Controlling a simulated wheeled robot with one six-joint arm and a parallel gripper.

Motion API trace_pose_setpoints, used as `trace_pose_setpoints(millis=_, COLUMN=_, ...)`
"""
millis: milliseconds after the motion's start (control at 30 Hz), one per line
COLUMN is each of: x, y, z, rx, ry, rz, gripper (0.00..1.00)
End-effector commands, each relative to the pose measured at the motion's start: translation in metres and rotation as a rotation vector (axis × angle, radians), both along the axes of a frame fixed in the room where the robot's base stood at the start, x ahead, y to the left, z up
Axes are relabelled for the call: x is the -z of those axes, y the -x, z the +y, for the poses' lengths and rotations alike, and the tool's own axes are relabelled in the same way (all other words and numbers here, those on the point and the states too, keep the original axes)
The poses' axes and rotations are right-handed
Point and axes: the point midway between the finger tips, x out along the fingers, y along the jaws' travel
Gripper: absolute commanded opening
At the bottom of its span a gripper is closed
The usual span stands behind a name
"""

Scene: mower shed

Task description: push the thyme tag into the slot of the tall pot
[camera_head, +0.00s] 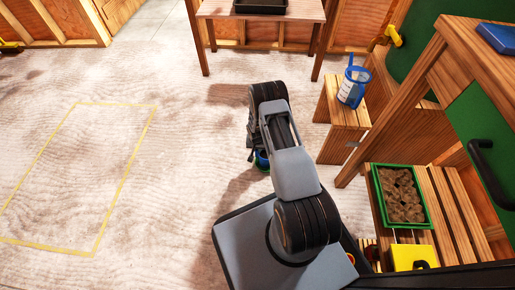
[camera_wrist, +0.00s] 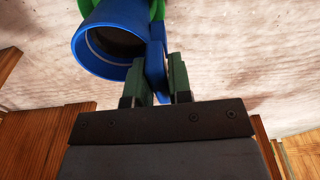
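My gripper (camera_wrist: 162,75) points away from the wrist camera, with its two green fingers on either side of a flat blue piece (camera_wrist: 156,70). This piece runs along the side of a blue round vessel (camera_wrist: 104,60) with a dark opening and a lighter rim; it looks like its handle. A green part (camera_wrist: 160,10) shows behind it. In the head view a bit of this blue and green vessel (camera_head: 262,160) shows beside my arm, which hides the fingers. I cannot make out the thyme tag, or a slotted tall pot, for certain.
A blue jug-like container (camera_head: 353,86) with a pale patch stands on a small wooden stool (camera_head: 333,142). A green tray (camera_head: 428,219) of brown pots and a yellow box (camera_head: 412,257) sit on a slatted bench at right. Open floor with a yellow outline (camera_head: 127,167) lies left.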

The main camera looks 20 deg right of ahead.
Motion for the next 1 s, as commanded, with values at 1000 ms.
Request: trace_pose_setpoints(millis=1000, x=-0.091, y=0.010, z=0.005, rx=0.000, ry=0.000, rz=-0.001, gripper=0.44)
